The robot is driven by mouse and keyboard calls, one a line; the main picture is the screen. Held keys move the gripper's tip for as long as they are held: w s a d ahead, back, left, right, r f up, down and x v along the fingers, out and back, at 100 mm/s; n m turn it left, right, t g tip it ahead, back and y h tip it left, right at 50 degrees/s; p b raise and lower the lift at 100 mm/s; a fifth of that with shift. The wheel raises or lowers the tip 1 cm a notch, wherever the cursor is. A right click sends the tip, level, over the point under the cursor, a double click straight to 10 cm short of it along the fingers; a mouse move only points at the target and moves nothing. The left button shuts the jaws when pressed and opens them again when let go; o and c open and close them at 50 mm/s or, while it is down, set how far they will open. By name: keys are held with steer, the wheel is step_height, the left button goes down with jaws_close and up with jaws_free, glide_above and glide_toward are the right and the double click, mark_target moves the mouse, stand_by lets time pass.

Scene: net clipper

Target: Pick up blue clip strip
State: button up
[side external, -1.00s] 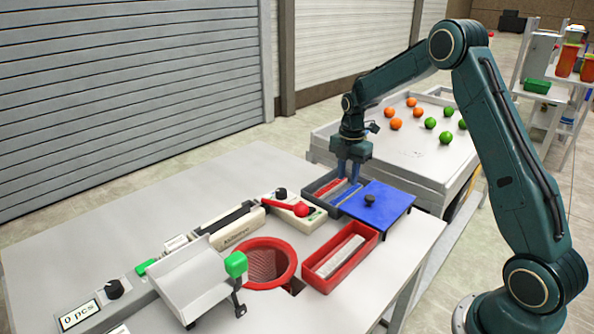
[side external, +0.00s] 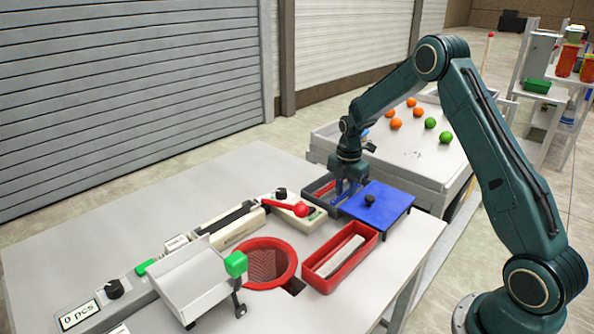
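The blue clip strip (side external: 346,196) lies in a dark grey box (side external: 318,203) at the back right of the table, partly hidden by my gripper. My gripper (side external: 347,191) points down into this box, with its blue fingers apart over the strip. The fingers and the strip are alike in colour, so I cannot tell whether they touch. A red strip (side external: 325,191) lies in the same box, to the left of the blue one.
A blue lid-like plate (side external: 385,203) with a black knob stands right beside the box. A red tray (side external: 359,262) with a pale strip is in front. A red-handled device (side external: 300,209) and a red-rimmed net opening (side external: 249,284) are to the left.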

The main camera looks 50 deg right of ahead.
mark_target(345, 194)
stand_by(0.4)
jaws_close()
steer(key=shift+r, duration=0.1)
step_height(345, 194, up, 20)
stand_by(0.8)
stand_by(0.4)
